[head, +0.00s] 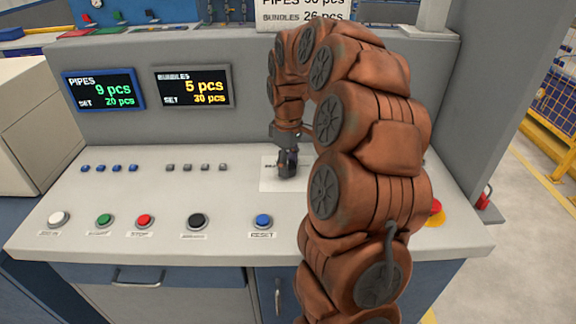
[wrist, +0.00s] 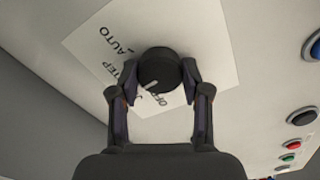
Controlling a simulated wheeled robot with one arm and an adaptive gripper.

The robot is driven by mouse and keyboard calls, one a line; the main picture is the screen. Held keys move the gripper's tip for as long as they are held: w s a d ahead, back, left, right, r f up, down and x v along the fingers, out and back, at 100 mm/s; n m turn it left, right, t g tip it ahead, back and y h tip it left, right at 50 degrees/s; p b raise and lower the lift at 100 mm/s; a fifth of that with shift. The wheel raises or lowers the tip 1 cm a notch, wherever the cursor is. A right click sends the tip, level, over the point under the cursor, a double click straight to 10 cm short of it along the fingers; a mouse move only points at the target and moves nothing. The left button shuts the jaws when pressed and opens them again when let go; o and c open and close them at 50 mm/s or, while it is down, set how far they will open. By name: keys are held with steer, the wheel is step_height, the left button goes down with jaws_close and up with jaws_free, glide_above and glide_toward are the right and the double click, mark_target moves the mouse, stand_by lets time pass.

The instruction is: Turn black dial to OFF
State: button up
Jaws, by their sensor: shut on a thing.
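The black dial (wrist: 158,66) sits on a white label sheet (wrist: 95,42) printed with AUTO, STEP and OFF. Its pale pointer mark faces the lower left in the wrist view, between the STEP and OFF words; the exact setting is hard to tell. My gripper (wrist: 159,76) is shut on the dial, with one finger against each side. In the head view, my gripper (head: 288,160) points down over the sheet (head: 270,174), and the dial is mostly hidden by the fingers.
A blue RESET button (head: 263,221), a black button (head: 197,221), a red STOP button (head: 144,221) and a green button (head: 104,220) line the console front. A red emergency button (head: 437,208) is right of my arm. Two displays (head: 103,89) (head: 194,88) stand behind.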

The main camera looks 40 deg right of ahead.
steer(key=n, duration=0.5)
steer(key=shift+r+n+p, duration=0.1)
steer(key=shift+n+p, duration=0.2)
steer(key=shift+p, duration=0.05)
steer(key=n+p, duration=0.1)
steer(key=n, duration=0.3)
steer(key=shift+n, duration=0.4)
steer(key=shift+n+p, duration=0.3)
steer(key=o, duration=1.1)
steer(key=shift+o, duration=0.2)
step_height(320, 180, up, 12)
